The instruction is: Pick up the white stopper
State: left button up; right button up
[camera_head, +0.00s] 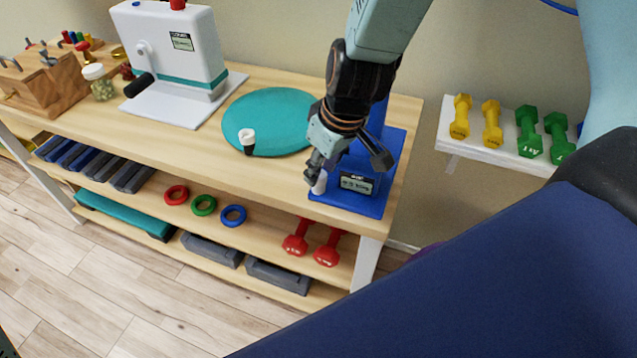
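A small white piece (320,183), which looks like the white stopper, is at the front left edge of the blue device's base (345,205). It is partly hidden by a finger of my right gripper (347,167). That gripper points down over the base with its fingers spread apart, one beside the white piece and the other to the right, above the base. I cannot tell whether the near finger touches the piece. My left gripper is not in view.
The blue device's upright stands close behind my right gripper. A white crank machine (170,45), a jar (99,85) and a wooden block (45,80) stand at the left of the wooden table (200,150). A wall shelf (490,145) with dumbbells is at right.

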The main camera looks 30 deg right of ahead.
aim_at(320, 176)
jog(key=shift+b+x, duration=0.65)
jog(key=shift+x, duration=0.4)
jog(key=shift+w+f+b, duration=0.3)
jog(key=shift+f+b, duration=0.1)
jog(key=shift+f, duration=0.3)
jog(key=shift+s+r, duration=0.2)
jog(key=shift+s, duration=0.05)
jog(key=shift+c, duration=0.3)
jog(key=shift+w, duration=0.15)
jog(key=c, duration=0.4)
jog(key=shift+c, duration=1.2)
